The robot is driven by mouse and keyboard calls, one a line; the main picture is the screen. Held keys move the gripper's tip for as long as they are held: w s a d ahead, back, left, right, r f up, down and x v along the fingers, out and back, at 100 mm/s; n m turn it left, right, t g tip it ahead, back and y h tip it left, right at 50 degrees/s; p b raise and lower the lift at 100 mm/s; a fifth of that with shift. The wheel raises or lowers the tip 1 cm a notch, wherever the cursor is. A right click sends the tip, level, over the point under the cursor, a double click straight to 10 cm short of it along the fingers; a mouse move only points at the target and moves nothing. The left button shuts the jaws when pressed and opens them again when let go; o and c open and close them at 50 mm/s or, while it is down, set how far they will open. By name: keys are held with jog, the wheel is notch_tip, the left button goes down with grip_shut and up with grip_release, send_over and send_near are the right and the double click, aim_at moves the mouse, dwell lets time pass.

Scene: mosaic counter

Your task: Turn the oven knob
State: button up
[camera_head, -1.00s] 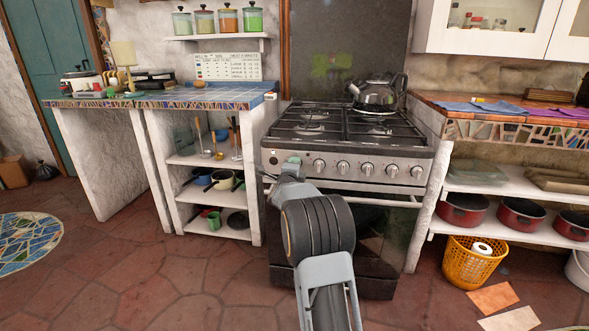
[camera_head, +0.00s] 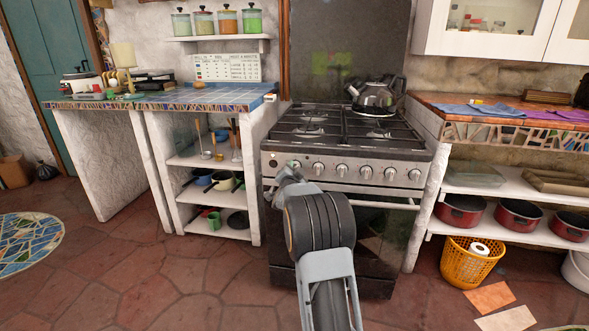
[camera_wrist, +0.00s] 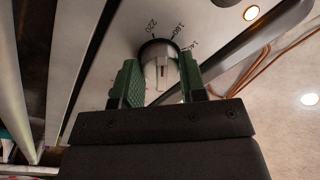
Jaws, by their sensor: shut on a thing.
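The oven (camera_head: 345,222) stands in the middle of the body camera view, with a row of silver knobs (camera_head: 341,170) along its front panel. My gripper (camera_head: 292,166) is at the left end of this panel. In the wrist view, the oven knob (camera_wrist: 160,68) sits between the two green finger pads of my gripper (camera_wrist: 161,85), which are shut on it. Printed numbers, among them 220 and 180, show around the knob's dial. My arm hides the part of the panel below the gripper in the body camera view.
The oven handle (camera_head: 385,204) runs just below the knobs. A kettle (camera_head: 376,95) stands on the right rear of the stovetop. Shelves with pans flank the oven on both sides. An orange basket (camera_head: 470,262) stands on the floor at right.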

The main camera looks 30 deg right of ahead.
jog(key=shift+r+n+p, duration=0.1)
jog(key=shift+n+p, duration=0.3)
jog(key=shift+n, duration=1.1)
jog(key=o, duration=0.9)
jog(key=p+v, duration=0.2)
jog(key=v, duration=1.2)
jog(key=shift+d, duration=0.1)
grip_shut()
